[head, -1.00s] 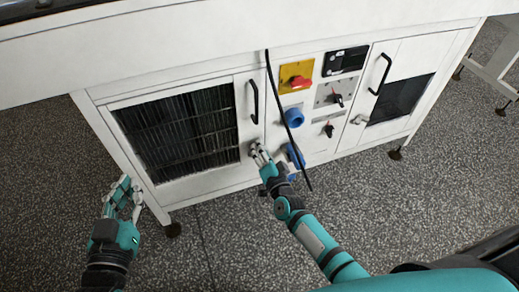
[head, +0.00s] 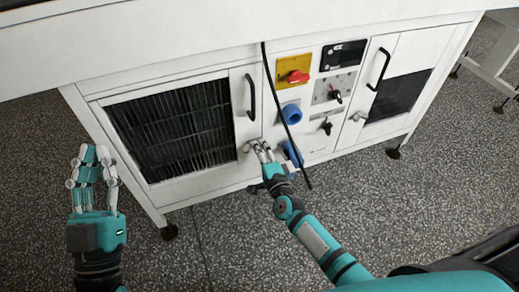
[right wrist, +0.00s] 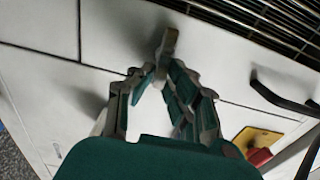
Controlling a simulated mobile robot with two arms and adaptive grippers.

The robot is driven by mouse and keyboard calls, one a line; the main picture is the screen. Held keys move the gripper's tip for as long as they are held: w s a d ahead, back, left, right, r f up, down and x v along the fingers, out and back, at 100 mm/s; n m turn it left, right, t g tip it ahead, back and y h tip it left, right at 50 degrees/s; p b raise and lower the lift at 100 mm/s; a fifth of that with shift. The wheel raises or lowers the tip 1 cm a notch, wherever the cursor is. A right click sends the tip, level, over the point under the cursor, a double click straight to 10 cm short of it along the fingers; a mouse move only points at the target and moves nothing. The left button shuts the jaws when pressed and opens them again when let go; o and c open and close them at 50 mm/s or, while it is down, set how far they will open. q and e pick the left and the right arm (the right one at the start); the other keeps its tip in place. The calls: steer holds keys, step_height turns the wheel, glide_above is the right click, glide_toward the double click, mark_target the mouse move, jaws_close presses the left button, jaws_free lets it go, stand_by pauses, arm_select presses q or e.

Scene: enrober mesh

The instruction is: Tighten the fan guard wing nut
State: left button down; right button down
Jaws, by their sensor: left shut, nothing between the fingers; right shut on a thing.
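The fan guard (head: 172,128) is a dark slatted grille in the white left door of the cabinet. My right gripper (head: 257,148) is at the lower right of this door, below its black handle. In the right wrist view its fingertips (right wrist: 163,66) close on a small grey-brown piece, the wing nut (right wrist: 166,42), which stands out from the white panel below the grille. The fingers partly hide the nut, so its seating cannot be seen. My left gripper (head: 92,160) is shut and empty, over the floor left of the cabinet.
A black door handle (head: 252,98) and a hanging black cable (head: 279,105) are close to my right gripper. A yellow plate with a red switch (head: 296,76) and blue sockets (head: 291,114) are to the right. The speckled floor in front is clear.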

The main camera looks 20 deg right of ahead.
steer(key=shift+s+d+f, duration=0.1)
steer(key=shift+d+f, duration=0.05)
steer(key=shift+f, duration=0.05)
stand_by(0.3)
steer(key=c, duration=1.5)
jaws_free()
steer(key=shift+o, duration=0.7)
steer(key=shift+r, duration=0.1)
steer(key=s, duration=1.2)
steer(key=shift+d, duration=0.15)
